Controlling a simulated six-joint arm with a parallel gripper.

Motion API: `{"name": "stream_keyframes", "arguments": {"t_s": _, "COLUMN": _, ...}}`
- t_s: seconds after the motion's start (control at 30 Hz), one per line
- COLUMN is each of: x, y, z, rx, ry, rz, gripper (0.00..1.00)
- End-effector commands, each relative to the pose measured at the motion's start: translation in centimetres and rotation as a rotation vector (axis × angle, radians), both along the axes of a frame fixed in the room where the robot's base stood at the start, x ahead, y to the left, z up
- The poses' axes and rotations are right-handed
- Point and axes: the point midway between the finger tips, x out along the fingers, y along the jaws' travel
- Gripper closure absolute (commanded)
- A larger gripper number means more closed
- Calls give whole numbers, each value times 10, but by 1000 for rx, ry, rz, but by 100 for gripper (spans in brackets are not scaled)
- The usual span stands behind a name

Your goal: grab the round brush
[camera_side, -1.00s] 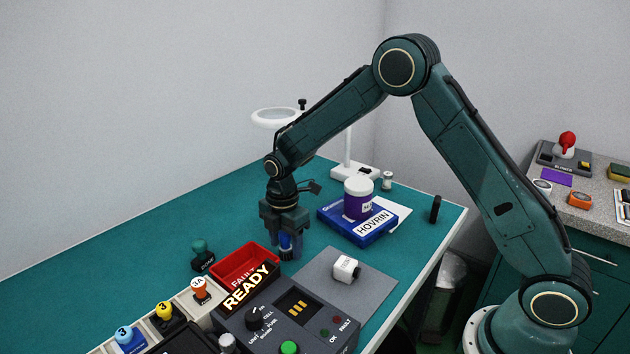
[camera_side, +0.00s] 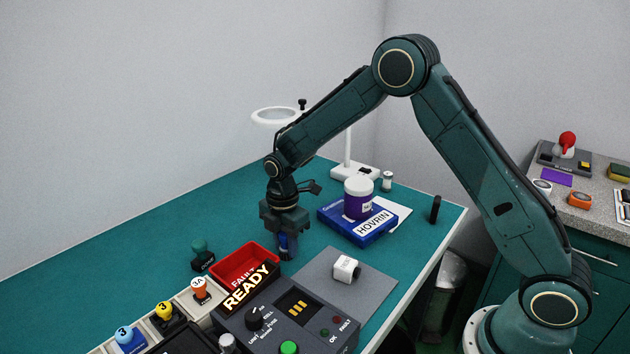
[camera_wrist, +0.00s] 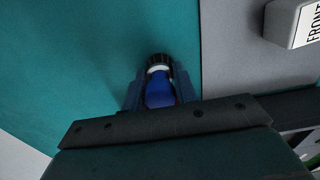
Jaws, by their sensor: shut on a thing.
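The round brush (camera_side: 284,243) has a blue handle and a dark bristle end pointing down at the teal bench. My gripper (camera_side: 286,236) points down over the bench and is shut on the brush's blue handle. In the wrist view the brush (camera_wrist: 159,88) stands between the two fingers of my gripper (camera_wrist: 160,94), with a white ring and black bristles beyond the blue handle. I cannot tell whether the bristles touch the bench.
A red FAULT bin (camera_side: 246,262) stands close at front left of my gripper. A grey mat (camera_side: 350,292) with a white block (camera_side: 346,268) lies to the right. Bench at left is clear.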

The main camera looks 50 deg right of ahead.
Motion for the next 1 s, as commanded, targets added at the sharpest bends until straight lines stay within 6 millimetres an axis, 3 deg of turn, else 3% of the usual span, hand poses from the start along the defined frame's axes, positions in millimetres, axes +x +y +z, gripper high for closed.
{"name": "stream_keyframes", "arguments": {"t_s": 0.27, "x": 1, "y": 0, "z": 10, "rx": 0, "ry": -3, "rz": 0, "gripper": 94}}
{"name": "stream_keyframes", "arguments": {"t_s": 0.47, "x": 1, "y": 0, "z": 34, "rx": 0, "ry": -3, "rz": 0, "gripper": 94}}
{"name": "stream_keyframes", "arguments": {"t_s": 1.0, "x": 1, "y": 0, "z": 145, "rx": 0, "ry": -4, "rz": 0, "gripper": 94}}
